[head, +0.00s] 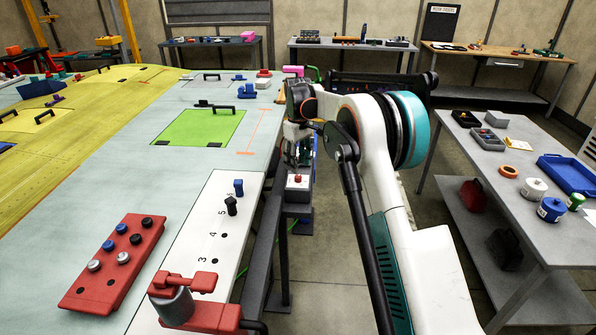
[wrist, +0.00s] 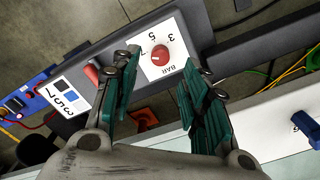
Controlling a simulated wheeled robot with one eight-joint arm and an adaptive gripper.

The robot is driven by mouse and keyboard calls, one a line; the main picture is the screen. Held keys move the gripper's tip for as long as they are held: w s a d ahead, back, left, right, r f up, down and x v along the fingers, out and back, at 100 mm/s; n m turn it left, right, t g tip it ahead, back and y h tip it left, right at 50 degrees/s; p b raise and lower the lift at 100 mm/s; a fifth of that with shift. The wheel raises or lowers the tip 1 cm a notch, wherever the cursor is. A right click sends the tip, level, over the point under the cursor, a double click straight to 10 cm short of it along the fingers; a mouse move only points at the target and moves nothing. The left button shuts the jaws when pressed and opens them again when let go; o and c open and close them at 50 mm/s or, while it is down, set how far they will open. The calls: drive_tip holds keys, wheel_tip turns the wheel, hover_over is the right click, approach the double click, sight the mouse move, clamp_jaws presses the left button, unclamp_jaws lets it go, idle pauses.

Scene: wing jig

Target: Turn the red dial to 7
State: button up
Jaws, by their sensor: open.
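The red dial (wrist: 160,56) is on a white plate (wrist: 181,70) marked 3, 5, 7 and BAR in the wrist view. A small pale mark shows on the dial's left side; I cannot tell exactly which number it points at. In the head view the dial (head: 297,178) is small, on a stand beside the bench edge. My gripper (wrist: 161,62) is open, with its teal fingers apart on either side of the dial in the picture and no contact visible. In the head view my gripper (head: 303,148) is above the dial, partly hidden by my arm.
A red handle (wrist: 92,74) and a plate marked 3, 5, 7 (wrist: 65,95) are left of the dial in the wrist view. The bench's white strip (head: 205,240) carries pegs and a red clamp (head: 190,300). A side table (head: 520,215) stands right.

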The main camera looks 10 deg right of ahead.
sight(298, 176)
wheel_tip(298, 176, up, 7)
idle(0.3)
drive_tip(key=shift+f, duration=0.1)
